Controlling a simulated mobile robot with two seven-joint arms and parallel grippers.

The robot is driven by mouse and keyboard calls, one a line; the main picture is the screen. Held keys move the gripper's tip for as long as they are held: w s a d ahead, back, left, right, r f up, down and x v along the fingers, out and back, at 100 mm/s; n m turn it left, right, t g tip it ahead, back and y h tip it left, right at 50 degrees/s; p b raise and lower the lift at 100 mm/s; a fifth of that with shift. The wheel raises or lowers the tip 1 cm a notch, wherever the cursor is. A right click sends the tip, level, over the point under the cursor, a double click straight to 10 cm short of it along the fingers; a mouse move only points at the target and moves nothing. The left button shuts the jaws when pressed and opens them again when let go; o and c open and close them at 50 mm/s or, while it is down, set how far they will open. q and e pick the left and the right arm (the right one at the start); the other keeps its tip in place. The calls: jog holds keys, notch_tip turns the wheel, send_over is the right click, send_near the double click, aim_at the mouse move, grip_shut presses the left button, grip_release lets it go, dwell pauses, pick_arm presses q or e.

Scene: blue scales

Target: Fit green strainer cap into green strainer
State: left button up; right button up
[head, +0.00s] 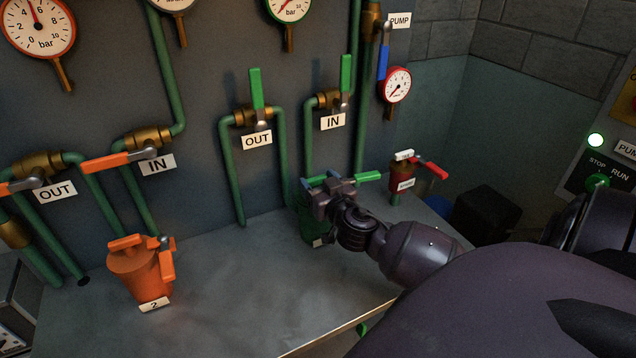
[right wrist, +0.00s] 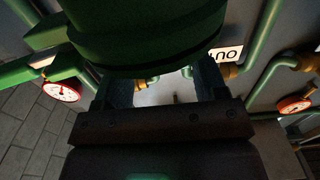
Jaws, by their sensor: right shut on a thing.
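The green strainer (head: 309,230) stands on the bench at the wall, below the right-hand IN label, and is largely hidden behind my right gripper. My right gripper (head: 322,190) is at the strainer's top, shut on the green strainer cap. My left gripper is not in view.
An orange strainer (head: 140,272) marked 2 stands at the left of the bench (head: 235,290). A green lever (head: 367,177) sticks out beside my gripper. Pipes and valves line the wall behind. The bench middle is clear.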

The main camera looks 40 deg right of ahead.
jog(key=shift+r, duration=0.15)
jog(key=shift+f, duration=0.35)
jog(key=o, duration=1.1)
jog(key=shift+o, duration=0.6)
jog(key=shift+r, duration=0.1)
jog(key=shift+r, duration=0.2)
jog(key=v, duration=1.2)
jog(key=shift+b, duration=0.4)
